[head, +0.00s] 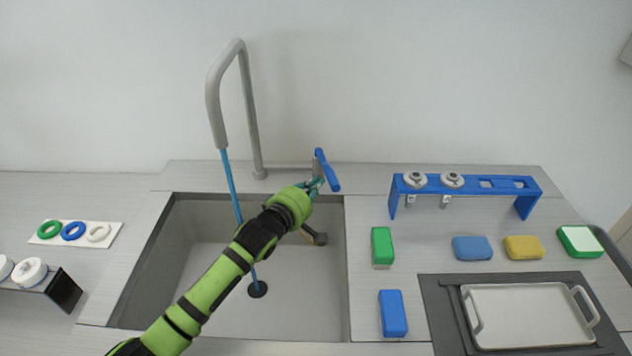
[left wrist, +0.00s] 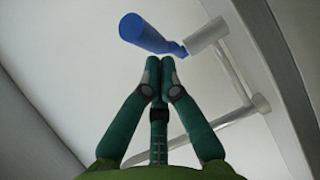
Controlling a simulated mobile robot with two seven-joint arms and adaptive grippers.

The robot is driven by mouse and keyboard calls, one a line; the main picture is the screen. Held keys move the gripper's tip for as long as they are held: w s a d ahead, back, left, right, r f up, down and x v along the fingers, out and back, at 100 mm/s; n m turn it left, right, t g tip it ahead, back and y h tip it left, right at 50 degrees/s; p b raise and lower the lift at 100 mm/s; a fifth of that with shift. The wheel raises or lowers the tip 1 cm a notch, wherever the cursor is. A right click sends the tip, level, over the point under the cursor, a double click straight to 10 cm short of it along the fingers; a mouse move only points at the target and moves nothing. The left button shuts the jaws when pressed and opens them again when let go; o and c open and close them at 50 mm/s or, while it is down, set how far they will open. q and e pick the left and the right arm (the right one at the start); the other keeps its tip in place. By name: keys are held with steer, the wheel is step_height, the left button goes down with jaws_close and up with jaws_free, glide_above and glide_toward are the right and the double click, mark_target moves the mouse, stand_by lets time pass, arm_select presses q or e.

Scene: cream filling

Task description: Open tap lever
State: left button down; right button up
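The blue tap lever (head: 328,171) is at the back right edge of the sink, tilted down to the right. It also shows in the left wrist view (left wrist: 148,35), attached to a grey fitting. The grey tap spout (head: 214,105) arches over the sink. A thin blue stream (head: 233,190) runs from the spout down to the dark drain (head: 257,289). My left gripper (head: 319,184) is at the lever, its fingertips (left wrist: 161,62) together with nothing seen between them. They are close to the lever; I cannot tell whether they touch it. My right gripper is out of view.
The sink (head: 185,268) lies under my left arm. A blue rack (head: 466,187) stands right of it. Green (head: 382,246) and blue (head: 393,312) blocks and a white tray (head: 530,315) lie on the right counter. Coloured rings sit on a white plate (head: 112,232) at left.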

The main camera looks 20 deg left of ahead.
mark_target(331, 185)
arm_select(q)
steer(key=shift+w+d, duration=0.1)
steer(key=shift+d, duration=0.05)
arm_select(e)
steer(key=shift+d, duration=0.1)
arm_select(q)
steer(key=shift+w+d, duration=0.1)
steer(key=shift+d, duration=0.25)
steer(key=shift+w+d+f+p, duration=0.1)
steer(key=shift+w+d+p, duration=0.2)
steer(key=shift+d, duration=0.45)
steer(key=shift+w+d+p, duration=0.1)
steer(key=shift+w+d, duration=0.25)
steer(key=shift+d, duration=0.4)
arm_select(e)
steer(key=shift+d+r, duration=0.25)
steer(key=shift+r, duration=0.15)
arm_select(q)
steer(key=shift+a, duration=0.15)
